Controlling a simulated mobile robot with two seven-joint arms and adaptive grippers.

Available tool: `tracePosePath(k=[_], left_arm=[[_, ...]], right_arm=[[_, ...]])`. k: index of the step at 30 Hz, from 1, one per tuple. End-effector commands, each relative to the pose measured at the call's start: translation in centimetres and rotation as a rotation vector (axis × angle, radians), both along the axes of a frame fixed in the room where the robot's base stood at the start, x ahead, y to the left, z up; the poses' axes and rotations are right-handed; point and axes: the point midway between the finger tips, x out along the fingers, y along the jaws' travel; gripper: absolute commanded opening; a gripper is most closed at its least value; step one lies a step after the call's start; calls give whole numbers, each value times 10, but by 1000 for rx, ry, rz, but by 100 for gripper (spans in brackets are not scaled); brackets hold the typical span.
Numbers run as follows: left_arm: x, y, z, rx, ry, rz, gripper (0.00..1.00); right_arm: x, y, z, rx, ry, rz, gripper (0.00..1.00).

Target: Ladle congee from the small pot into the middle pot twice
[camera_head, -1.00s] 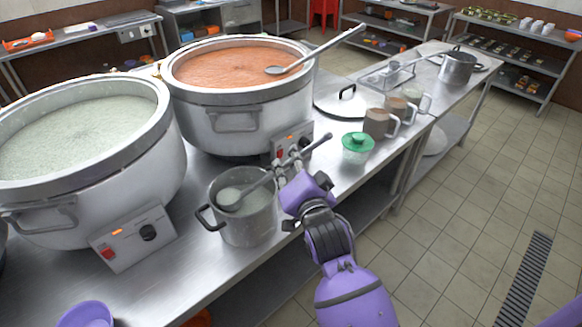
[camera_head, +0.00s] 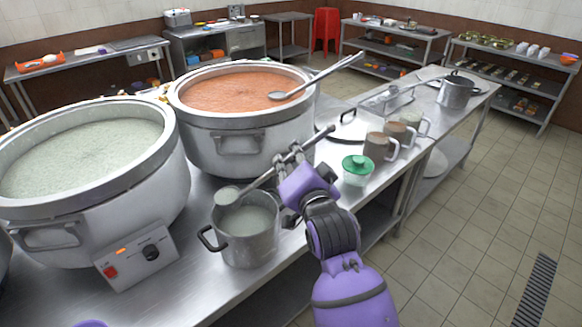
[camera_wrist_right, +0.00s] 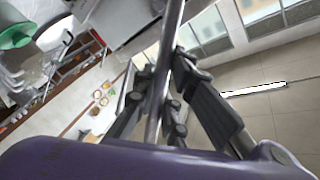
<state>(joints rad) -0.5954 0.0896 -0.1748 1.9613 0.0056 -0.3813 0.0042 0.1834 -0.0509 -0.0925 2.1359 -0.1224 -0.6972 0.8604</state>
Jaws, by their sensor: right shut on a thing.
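The small pot (camera_head: 252,248) is a grey metal pot with side handles and pale congee inside, at the front of the counter. My right gripper (camera_head: 290,168) is shut on the handle of a metal ladle (camera_head: 258,183), right of and above the pot. In the right wrist view the handle (camera_wrist_right: 172,50) passes between the fingers. The ladle's bowl is over the pot's far left rim; how full it is I cannot tell. Behind stands a large pot (camera_head: 222,140) with orange-red congee, between others, likely the middle pot. My left gripper is out of view.
Another large pot (camera_head: 60,215) of pale congee stands at left, with a control box (camera_head: 135,257). A second ladle (camera_head: 320,75) rests across the orange-red pot.

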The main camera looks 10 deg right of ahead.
Motion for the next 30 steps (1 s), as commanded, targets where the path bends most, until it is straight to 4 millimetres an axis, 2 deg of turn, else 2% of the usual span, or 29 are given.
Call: tracePosePath(k=[3,15,30], left_arm=[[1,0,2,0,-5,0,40],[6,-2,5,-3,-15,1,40],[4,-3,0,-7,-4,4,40]], right_arm=[[0,1,14,3,-6,2,0],[0,0,47,3,-6,1,0],[0,1,49,40,-13,0,0]])
